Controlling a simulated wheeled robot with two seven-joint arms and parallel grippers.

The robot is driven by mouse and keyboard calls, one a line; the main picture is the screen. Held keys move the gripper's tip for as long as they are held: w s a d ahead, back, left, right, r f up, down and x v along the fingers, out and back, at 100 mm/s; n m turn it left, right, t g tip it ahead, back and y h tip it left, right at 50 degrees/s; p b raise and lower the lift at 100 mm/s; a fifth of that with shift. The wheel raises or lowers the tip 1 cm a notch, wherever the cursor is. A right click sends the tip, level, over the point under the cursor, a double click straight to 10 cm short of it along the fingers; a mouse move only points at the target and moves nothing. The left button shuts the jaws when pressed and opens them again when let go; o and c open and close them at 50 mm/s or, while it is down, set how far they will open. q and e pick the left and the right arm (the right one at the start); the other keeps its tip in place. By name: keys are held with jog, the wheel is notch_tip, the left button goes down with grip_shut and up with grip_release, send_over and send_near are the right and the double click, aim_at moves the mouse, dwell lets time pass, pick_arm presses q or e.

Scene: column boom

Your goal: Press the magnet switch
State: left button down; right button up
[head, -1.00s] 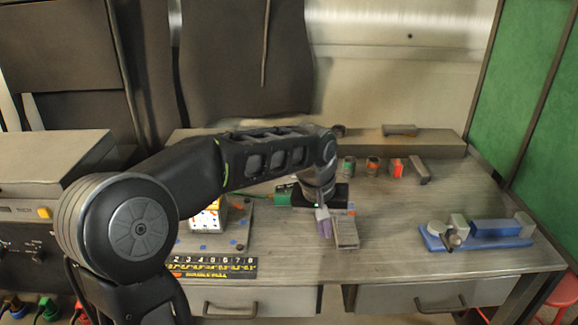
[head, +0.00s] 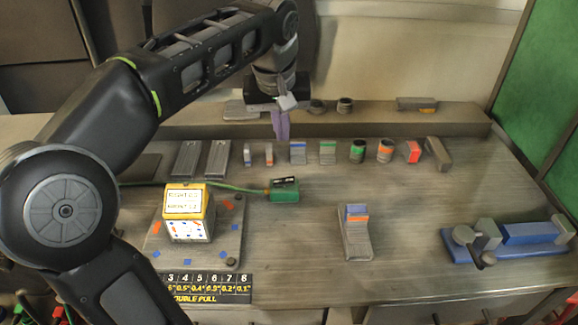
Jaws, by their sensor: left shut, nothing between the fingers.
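A small green box with a black top (head: 285,190) lies on the bench at the end of a green cable. It looks like a switch, but I see no label naming it the magnet switch. My left gripper (head: 281,125) has pale purple fingers and is shut and empty. It points down at the back of the bench, above and behind the green box and apart from it. My right gripper is not in view.
A yellow-topped white box (head: 188,222) stands on a grey plate left of the green box. A grey wedge block (head: 356,238) and a blue fixture (head: 520,233) sit to the right. Several small blocks and cylinders line the back. The bench around the wedge is clear.

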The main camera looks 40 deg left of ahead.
pick_arm(q)
jog(key=shift+f, duration=0.1)
send_over(290, 180)
jog(key=f, duration=1.2)
jog(key=shift+s+p, duration=0.3)
jog(key=shift+s, duration=0.1)
jog(key=shift+w+f, duration=0.1)
jog(key=shift+f, duration=0.6)
jog(key=shift+d+f, duration=0.1)
jog(key=shift+d, duration=0.05)
jog(key=shift+w+d+f+g+y+b, duration=0.2)
jog(key=shift+d+f+g+y+b, duration=0.1)
jog(key=shift+f+g+y+b, duration=0.15)
jog(key=shift+a, duration=0.1)
jog(key=shift+s+a, duration=0.1)
jog(key=shift+s+a+r, duration=0.2)
jog(key=shift+s+a, duration=0.15)
jog(key=shift+a, duration=0.15)
